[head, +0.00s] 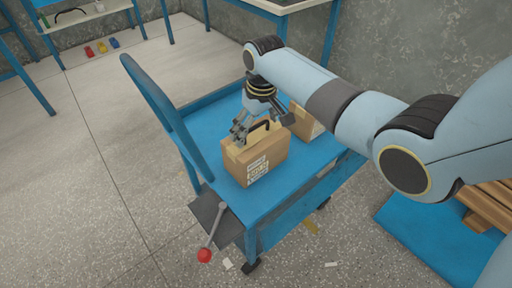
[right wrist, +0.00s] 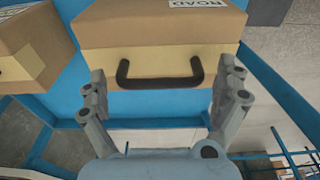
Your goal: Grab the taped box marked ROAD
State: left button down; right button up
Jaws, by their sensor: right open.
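The box marked ROAD (right wrist: 155,30) is brown cardboard with pale tape and a black handle (right wrist: 160,80). In the head view the taped box (head: 260,168) stands upright on the blue cart, its label too small to read there. My right gripper (head: 247,128) is over its top, by the handle. In the right wrist view my right gripper (right wrist: 162,92) is open, one finger either side of the handle, with nothing held. My left gripper is not in view.
A second taped box (head: 304,122) stands behind on the blue cart (head: 212,112), partly hidden by my arm; it also shows in the right wrist view (right wrist: 28,45). The cart's upright blue handle (head: 160,105) rises to the left. A red-knobbed lever (head: 205,255) sticks out in front.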

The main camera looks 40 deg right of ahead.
jog(key=c, duration=1.5)
jog(key=shift+r, duration=0.1)
